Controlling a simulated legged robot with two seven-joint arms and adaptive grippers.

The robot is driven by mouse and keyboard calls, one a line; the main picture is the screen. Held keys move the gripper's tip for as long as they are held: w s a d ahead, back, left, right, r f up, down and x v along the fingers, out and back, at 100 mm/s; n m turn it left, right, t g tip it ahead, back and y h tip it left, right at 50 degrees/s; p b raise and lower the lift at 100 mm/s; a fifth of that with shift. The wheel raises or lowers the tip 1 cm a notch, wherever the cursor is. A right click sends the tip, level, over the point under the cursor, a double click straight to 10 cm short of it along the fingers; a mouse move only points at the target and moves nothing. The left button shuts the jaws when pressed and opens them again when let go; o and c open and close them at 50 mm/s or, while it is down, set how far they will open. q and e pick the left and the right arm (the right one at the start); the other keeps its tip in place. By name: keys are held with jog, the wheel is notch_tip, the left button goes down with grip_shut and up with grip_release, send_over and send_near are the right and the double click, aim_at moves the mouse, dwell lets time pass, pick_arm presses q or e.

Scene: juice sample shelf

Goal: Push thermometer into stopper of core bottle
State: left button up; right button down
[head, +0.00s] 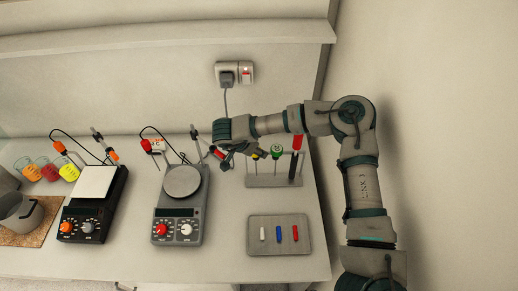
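My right arm comes in from the right, and its gripper (241,155) is over the bench between the right hotplate and the small rack. Its dark fingers are small and overlap the things behind, so I cannot tell whether they are open or hold anything. My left gripper is not in view. Stoppered flasks with orange (32,172), red (50,172) and yellow (69,172) contents stand at the far left. I cannot tell which is the core bottle. No thermometer can be told for sure; the rack (273,181) holds upright pieces with yellow, green (277,151) and red (297,143) tops.
A black hotplate with a white top (94,182) and a grey one with a round plate (182,181) have rods and cables behind. A tray (279,247) holds white, blue and red bars. A metal pot (22,217) stands on a cork mat. A shelf runs above; a wall is right.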

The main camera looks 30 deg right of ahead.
jog(key=shift+w+a+r, duration=0.2)
jog(key=shift+a+r, duration=0.05)
jog(key=shift+r, duration=0.3)
jog(key=shift+r+p, duration=0.35)
jog(key=shift+r, duration=0.15)
jog(key=shift+s+r+p, duration=0.25)
jog(key=shift+r+p, duration=0.05)
jog(key=shift+r, duration=0.35)
jog(key=shift+w+a+r+p, duration=0.1)
jog(key=shift+w+r+p, duration=0.15)
jog(key=shift+p, duration=0.2)
jog(key=shift+s+r+p, duration=0.15)
jog(key=shift+r+p, duration=0.4)
jog(key=shift+r, duration=0.2)
notch_tip(320, 180, up, 9)
jog(key=p, duration=0.6)
jog(key=shift+r, duration=0.2)
